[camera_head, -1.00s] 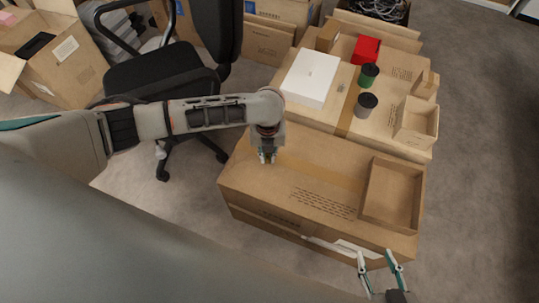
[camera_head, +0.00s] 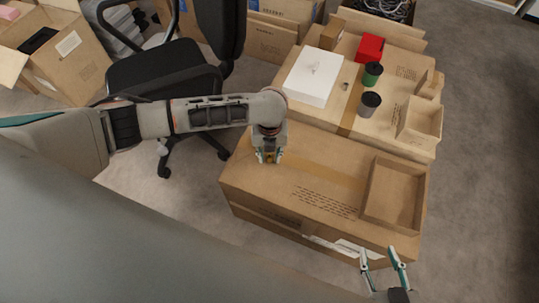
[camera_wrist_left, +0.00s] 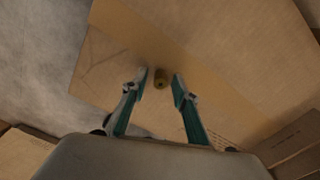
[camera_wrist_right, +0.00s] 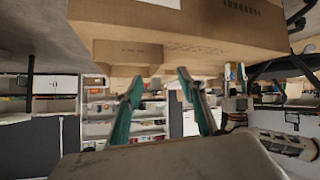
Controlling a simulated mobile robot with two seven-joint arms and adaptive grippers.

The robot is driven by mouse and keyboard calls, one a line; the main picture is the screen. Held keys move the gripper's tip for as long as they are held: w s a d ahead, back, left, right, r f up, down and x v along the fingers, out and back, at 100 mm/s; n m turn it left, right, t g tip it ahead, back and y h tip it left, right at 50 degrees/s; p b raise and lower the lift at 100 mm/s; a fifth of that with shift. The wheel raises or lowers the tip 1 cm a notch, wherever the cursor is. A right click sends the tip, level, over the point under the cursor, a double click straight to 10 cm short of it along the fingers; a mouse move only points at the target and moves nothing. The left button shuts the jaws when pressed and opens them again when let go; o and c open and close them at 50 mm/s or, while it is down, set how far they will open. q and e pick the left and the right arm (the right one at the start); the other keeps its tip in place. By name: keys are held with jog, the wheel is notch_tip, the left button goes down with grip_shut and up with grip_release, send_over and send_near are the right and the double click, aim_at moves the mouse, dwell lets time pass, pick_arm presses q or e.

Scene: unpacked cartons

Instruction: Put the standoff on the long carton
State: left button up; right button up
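The long carton (camera_head: 300,180) is a closed brown box with a tape strip, at the centre of the head view. My left gripper (camera_head: 269,158) is over the left part of its top. The standoff (camera_wrist_left: 160,78) is a small brass-coloured cylinder with a hole in its end. In the left wrist view it shows between and just beyond the parted fingertips of my left gripper (camera_wrist_left: 160,86), with a gap on both sides, against the carton top. My right gripper (camera_head: 384,257) is open and empty in front of the carton's right front corner; it also shows in the right wrist view (camera_wrist_right: 156,82).
A shallow open tray (camera_head: 394,194) takes up the carton's right end. Behind stands another carton with a white box (camera_head: 313,76), red box (camera_head: 369,48), green cup (camera_head: 372,74), grey cup (camera_head: 369,104) and open small box (camera_head: 419,121). An office chair (camera_head: 165,75) stands left.

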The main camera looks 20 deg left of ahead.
aim_at(270, 155)
pick_arm(q)
jog(key=r, duration=0.2)
jog(key=r+p, duration=0.2)
jog(key=r, duration=0.1)
jog(key=shift+w+r, duration=0.3)
jog(key=shift+r+p, duration=1.3)
jog(key=shift+r, duration=1.9)
jog(key=s+d+f+n+t+h, duration=0.2)
jog(key=s+d+f+n+h, duration=0.1)
jog(key=s+d+n, duration=0.4)
jog(key=s+d+f+n+t+h, duration=0.2)
jog(key=s+d+n+h, duration=0.25)
jog(key=d, duration=0.45)
jog(key=s+a+n+t+y, duration=0.1)
jog(key=s+a+n+t, duration=0.1)
jog(key=a+n, duration=0.3)
jog(key=s+a+r+n+t+y, duration=0.1)
jog(key=s+a+n+t+y, duration=0.1)
jog(key=s+a+n, duration=0.3)
jog(key=s+a+r+n+t+y, duration=0.1)
jog(key=a+n, duration=0.4)
jog(key=a, duration=0.5)
jog(key=s+t+y, duration=0.1)
jog(key=s, duration=0.1)
jog(key=shift+s+a+t, duration=0.3)
jog(key=shift+s, duration=0.1)
pick_arm(e)
jog(key=shift+s+d+r+h, duration=0.15)
jog(key=shift+s+d+h, duration=0.15)
jog(key=shift+s+d, duration=0.3)
